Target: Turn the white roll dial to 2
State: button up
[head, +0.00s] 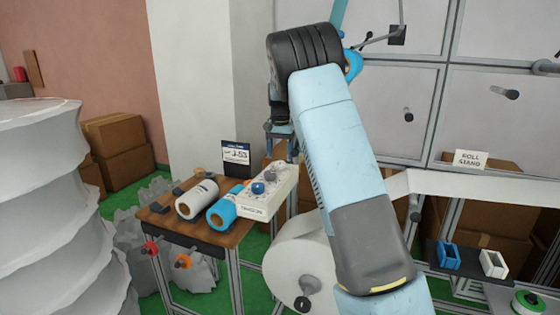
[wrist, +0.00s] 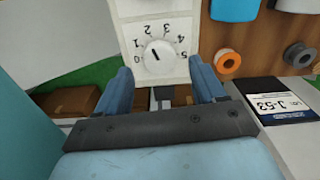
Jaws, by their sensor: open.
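The white roll dial (wrist: 160,56) is a round white knob with a short dark mark, on a white panel numbered 0 to 5. The mark leans to the upper left, toward the low numbers; I cannot read its exact setting. In the head view the white control box (head: 254,207) stands at the right end of the wooden table, with a blue dial (head: 258,188) on its top. My gripper (wrist: 163,80) is open and empty, its blue fingers apart below the dial in the wrist view. In the head view my gripper (head: 281,150) hangs above the box, clear of it.
A white roll (head: 197,199) and a blue roll (head: 224,208) lie left of the box on the table (head: 205,233). A dark card (head: 236,158) stands behind.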

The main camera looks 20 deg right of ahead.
aim_at(280, 162)
jog(key=shift+f, duration=1.65)
jog(key=shift+c, duration=0.3)
jog(key=c, duration=1)
jog(key=shift+n, duration=0.5)
jog(key=o, duration=1.1)
jog(key=shift+c, duration=0.2)
